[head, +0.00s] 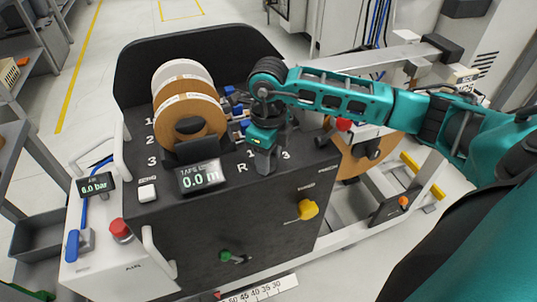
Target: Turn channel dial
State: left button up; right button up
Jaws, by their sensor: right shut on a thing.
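My right gripper (265,165) points down at the top edge of the black machine (270,215), between printed position marks such as 1, 3 and R. It is shut on the channel dial, which is mostly hidden behind the fingers and gripper body. I cannot tell which mark the dial points to. My left gripper is not in view.
A tape display (201,177) reading 0.0 m and several tape rolls (188,117) are left of the gripper. A yellow knob (307,209) and a green handle (232,257) are on the front. A red button (121,229) is at left.

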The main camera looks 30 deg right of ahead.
jog(key=m, duration=0.6)
jog(key=shift+m+p, duration=0.3)
jog(key=shift+p, duration=0.05)
jog(key=m, duration=0.3)
jog(key=shift+p, duration=0.35)
jog(key=shift+m+p, duration=0.35)
jog(key=shift+m, duration=1.25)
jog(key=o, duration=1.1)
jog(key=shift+c, duration=0.2)
jog(key=shift+r, duration=0.1)
notch_tip(320, 180, up, 13)
jog(key=shift+p, duration=0.4)
